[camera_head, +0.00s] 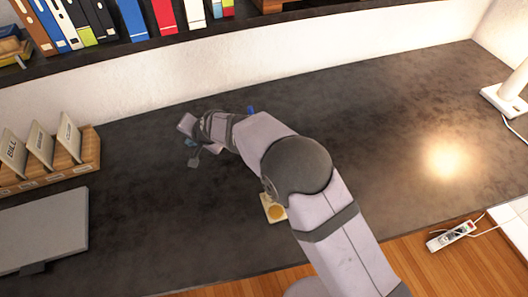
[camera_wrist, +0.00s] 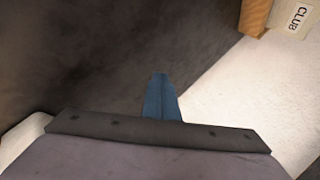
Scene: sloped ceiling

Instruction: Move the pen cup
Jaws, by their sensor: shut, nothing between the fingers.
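My gripper (camera_head: 190,144) is over the left-middle part of the dark desk in the head view, small and partly hidden by its own wrist. In the wrist view its blue fingers (camera_wrist: 160,92) are together with nothing between them. No pen cup can be made out in either view. A small blue tip (camera_head: 251,110) shows just behind my forearm in the head view; what it belongs to is hidden. A small pale square with a round yellow-brown top (camera_head: 275,211) is partly covered by my arm.
A wooden organizer (camera_head: 88,160) with labelled cards stands at the left; a CLUB card (camera_wrist: 298,17) shows in the wrist view. A grey flat panel (camera_head: 40,232) is in front of it. A lamp (camera_head: 508,95) stands far right. The desk's right half (camera_head: 390,120) is mostly clear.

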